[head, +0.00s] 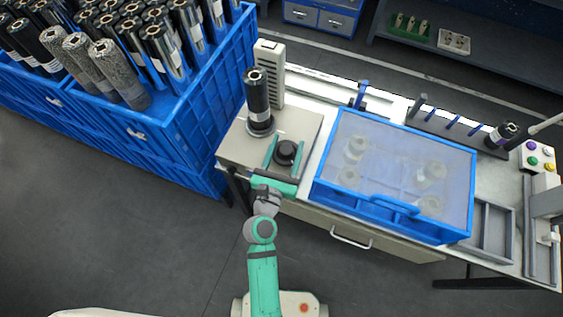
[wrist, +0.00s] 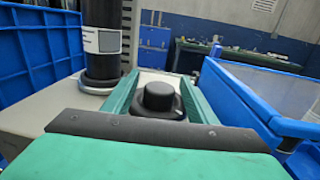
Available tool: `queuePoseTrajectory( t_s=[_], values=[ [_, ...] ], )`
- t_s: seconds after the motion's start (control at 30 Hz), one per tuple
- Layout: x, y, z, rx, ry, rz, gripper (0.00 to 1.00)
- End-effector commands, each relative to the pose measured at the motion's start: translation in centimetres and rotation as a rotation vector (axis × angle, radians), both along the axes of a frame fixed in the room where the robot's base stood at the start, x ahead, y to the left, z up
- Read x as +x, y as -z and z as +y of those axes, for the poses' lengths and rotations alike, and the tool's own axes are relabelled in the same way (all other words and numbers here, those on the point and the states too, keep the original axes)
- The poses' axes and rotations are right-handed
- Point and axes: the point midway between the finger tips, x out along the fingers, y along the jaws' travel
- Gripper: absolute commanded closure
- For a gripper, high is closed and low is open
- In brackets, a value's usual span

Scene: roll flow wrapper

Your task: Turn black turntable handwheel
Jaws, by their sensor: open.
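In the wrist view the handwheel (wrist: 159,100) shows as a black knob with a wider lower rim, between the open fingers (wrist: 160,95). Whether either finger touches it I cannot tell. The roll (wrist: 102,40), with a white label, stands to the left behind it.
A blue-framed clear cover (head: 385,208) stands close on the right of my gripper. A blue crate (head: 195,115) full of rolls stands on the left. A grey perforated post (head: 270,65) rises behind the roll. Dark floor (head: 130,240) is clear at the lower left.

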Motion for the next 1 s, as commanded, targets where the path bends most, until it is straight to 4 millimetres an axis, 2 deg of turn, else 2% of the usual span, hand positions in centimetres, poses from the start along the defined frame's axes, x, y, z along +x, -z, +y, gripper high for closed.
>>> queuePoseTrajectory(
  t_s=[0.2,0.43,0.63,1.0],
  values=[
    [-3.8,0.2,0.8,0.000,0.001,0.004,0.48],
    [-6.5,0.1,1.4,0.000,0.001,0.003,0.48],
    [-7.4,0.0,1.7,-0.001,0.001,0.001,0.48],
    [-7.4,0.0,1.7,-0.001,0.000,0.000,0.48]
  ],
)
